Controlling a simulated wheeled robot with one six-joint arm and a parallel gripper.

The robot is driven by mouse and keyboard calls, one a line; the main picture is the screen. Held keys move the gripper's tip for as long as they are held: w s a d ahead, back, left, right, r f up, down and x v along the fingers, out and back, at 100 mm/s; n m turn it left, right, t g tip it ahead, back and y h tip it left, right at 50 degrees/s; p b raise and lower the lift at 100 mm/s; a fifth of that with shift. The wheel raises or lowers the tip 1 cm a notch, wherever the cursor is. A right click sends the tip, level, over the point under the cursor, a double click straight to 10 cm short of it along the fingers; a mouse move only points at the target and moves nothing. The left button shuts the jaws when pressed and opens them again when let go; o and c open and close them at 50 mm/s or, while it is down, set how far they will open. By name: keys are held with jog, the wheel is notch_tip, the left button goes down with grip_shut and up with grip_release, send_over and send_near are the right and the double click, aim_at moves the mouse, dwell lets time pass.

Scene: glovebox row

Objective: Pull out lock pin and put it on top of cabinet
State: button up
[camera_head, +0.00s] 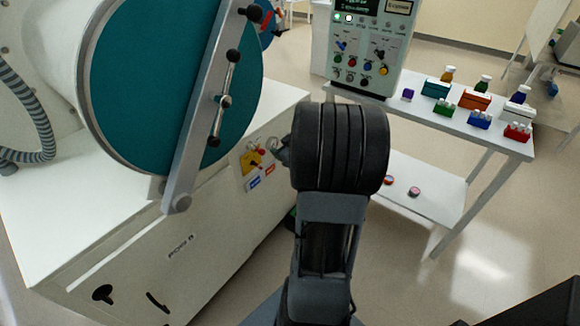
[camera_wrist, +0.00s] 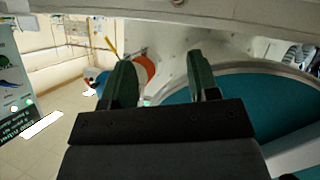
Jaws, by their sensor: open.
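A round teal door (camera_head: 140,90) with a grey rim is crossed by a slanted metal bar (camera_head: 192,150). The bar carries a black-tipped handle (camera_head: 225,100) and a black knob (camera_head: 252,13) at its upper end. I cannot tell for certain which fitting is the lock pin. The white cabinet (camera_head: 150,270) stands below the door, with a flat white top (camera_head: 50,225). My gripper (camera_wrist: 160,65) is open and empty in the wrist view, with the teal door (camera_wrist: 240,115) close behind its right finger. In the head view my arm largely hides the gripper.
A control panel (camera_head: 368,45) stands on a white table (camera_head: 505,148) with bottles and coloured boxes. A ribbed hose (camera_head: 28,105) hangs at the left.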

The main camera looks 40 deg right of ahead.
aim_at(263, 152)
jog(key=w+f+y+b, duration=0.1)
jog(key=w+f, duration=0.2)
jog(key=w+f+b, duration=0.1)
jog(key=w+f, duration=0.1)
jog(key=w, duration=0.2)
jog(key=w+f+y+b, duration=0.1)
jog(key=w+f, duration=0.2)
jog(key=shift+w+f+n+t+y, duration=0.3)
jog(key=shift+w, duration=0.05)
jog(key=shift+c, duration=0.3)
grip_shut()
dwell(0.5)
